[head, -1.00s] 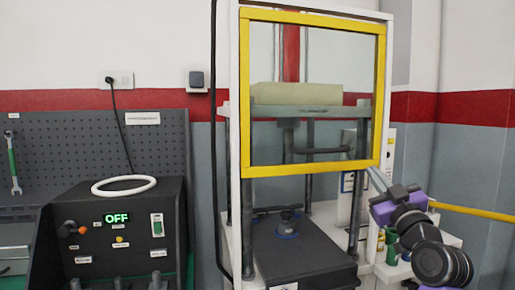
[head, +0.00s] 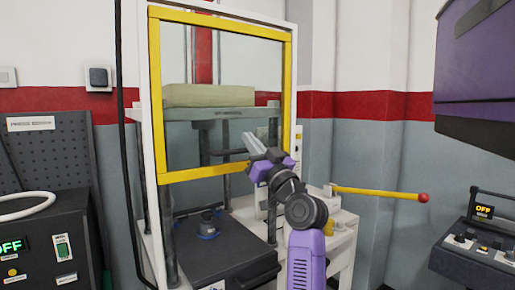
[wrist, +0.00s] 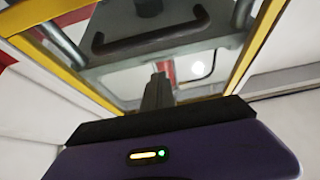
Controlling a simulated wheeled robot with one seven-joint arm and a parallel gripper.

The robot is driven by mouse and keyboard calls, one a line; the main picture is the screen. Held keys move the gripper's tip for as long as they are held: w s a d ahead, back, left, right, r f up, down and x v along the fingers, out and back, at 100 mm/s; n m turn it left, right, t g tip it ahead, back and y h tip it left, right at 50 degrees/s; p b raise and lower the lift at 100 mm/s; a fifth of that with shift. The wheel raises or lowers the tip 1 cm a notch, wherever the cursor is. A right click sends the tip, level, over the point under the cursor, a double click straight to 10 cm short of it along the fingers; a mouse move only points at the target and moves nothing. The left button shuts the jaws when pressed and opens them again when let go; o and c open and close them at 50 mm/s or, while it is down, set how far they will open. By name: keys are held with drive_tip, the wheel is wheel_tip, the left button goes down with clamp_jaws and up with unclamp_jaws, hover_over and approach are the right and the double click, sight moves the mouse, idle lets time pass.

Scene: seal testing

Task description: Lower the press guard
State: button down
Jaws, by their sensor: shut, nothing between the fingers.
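The press guard (head: 205,173) is a clear panel in a yellow frame, raised over the upper part of the white-framed press (head: 146,215). Its yellow edges also show in the wrist view (wrist: 62,67). My gripper (head: 252,144) is shut and empty, tilted up in front of the guard's lower right part in the head view. It covers a piece of the lower yellow bar. Its shut fingers (wrist: 157,92) point up toward the guard in the wrist view. I cannot tell whether they touch it.
Behind the guard is a plate with a pale block (head: 208,96). A dark handle (wrist: 150,38) shows past the panel. Below is a black press bed (head: 215,258). A yellow lever with a red knob (head: 380,193) sticks out right. Control boxes (head: 480,240) flank the press.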

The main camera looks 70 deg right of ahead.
sight(245, 149)
drive_tip(key=shift+w+d+f, duration=0.4)
drive_tip(key=shift+w+f, duration=0.25)
drive_tip(key=shift+w+d+f, duration=0.4)
drive_tip(key=shift+w+f, duration=0.25)
wheel_tip(245, 149, down, 31)
drive_tip(key=b, duration=3)
